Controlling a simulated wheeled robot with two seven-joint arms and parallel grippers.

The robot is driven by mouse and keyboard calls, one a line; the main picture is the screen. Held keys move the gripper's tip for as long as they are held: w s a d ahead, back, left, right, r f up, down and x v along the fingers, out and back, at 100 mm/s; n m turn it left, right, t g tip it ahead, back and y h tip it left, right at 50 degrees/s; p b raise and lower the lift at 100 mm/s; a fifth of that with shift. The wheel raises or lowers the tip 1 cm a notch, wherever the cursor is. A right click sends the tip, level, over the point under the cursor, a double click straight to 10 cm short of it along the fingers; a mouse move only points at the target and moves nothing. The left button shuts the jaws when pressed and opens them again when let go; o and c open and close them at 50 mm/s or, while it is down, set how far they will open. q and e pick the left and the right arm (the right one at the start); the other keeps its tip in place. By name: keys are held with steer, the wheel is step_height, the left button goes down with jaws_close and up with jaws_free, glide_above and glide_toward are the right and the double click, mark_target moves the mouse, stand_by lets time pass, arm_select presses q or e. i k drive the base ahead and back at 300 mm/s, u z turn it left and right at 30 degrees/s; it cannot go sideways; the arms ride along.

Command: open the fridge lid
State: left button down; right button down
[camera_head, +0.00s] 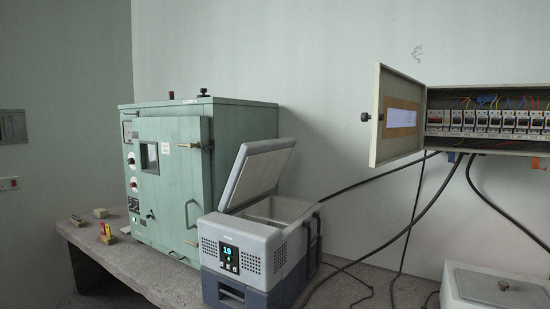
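The portable fridge (236,262) stands on the concrete bench in the middle of the head view. It is a grey box with a darker base and a lit display on its front. Its light-grey lid (261,172) is raised and tilted, with its hinge side at the left of the box. The top of the box is uncovered and part of its pale inside shows. The deeper inside is hidden. Neither of my grippers is in view, and nothing touches the lid.
A green oven-like cabinet (178,205) stands left of the fridge, close behind the lid. An open electrical box (470,142) hangs on the wall at right, with dark cables below. A white lidded box (497,290) is at lower right. Small blocks lie on the bench (143,274) at left.

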mark_target(259, 167)
steer(key=i, duration=0.95)
steer(key=z, duration=1.05)
